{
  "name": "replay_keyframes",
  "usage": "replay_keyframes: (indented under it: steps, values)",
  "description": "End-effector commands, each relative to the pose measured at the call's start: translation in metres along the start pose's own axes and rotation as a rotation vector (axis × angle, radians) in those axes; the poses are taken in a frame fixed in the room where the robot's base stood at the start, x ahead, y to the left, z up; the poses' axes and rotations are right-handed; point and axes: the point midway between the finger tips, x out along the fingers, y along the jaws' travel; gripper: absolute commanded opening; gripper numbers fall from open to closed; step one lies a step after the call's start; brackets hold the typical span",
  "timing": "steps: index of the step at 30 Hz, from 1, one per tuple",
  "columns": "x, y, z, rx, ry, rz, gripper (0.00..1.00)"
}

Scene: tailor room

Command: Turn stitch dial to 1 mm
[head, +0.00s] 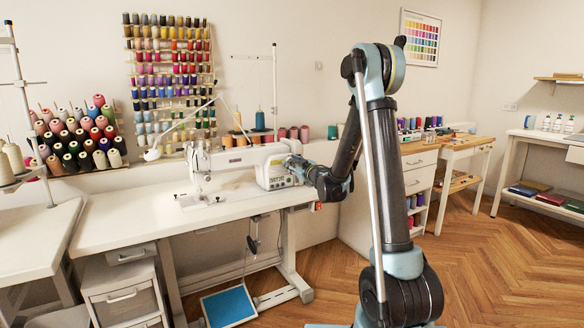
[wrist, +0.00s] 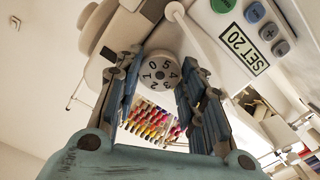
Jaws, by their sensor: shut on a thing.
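The stitch dial (wrist: 158,73) is a round pale knob with dark digits around its face, on the right end of the white sewing machine (head: 236,164). In the wrist view my gripper (wrist: 161,68) has one finger on each side of the dial and is shut on it. The digits are turned at an angle, and I cannot tell which one is set. In the head view my gripper (head: 294,163) is at the machine's right end, and the dial cannot be made out there.
The machine stands on a white table (head: 130,218). Thread spools (head: 170,75) hang on the wall behind. A blue-topped pedal (head: 229,305) is below.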

Motion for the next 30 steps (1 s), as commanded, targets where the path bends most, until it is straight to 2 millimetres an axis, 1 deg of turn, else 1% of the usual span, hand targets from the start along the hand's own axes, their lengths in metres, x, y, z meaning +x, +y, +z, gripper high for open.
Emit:
replay_keyframes:
  steps: [18,24,30]
  values:
    - [-0.0003,-0.0046,-0.0006,-0.569,0.004,-0.005,0.13]
    - [-0.0005,-0.0055,-0.0005,-0.711,0.005,-0.005,0.13]
    - [-0.0008,-0.0063,-0.0004,-0.805,0.006,-0.006,0.13]
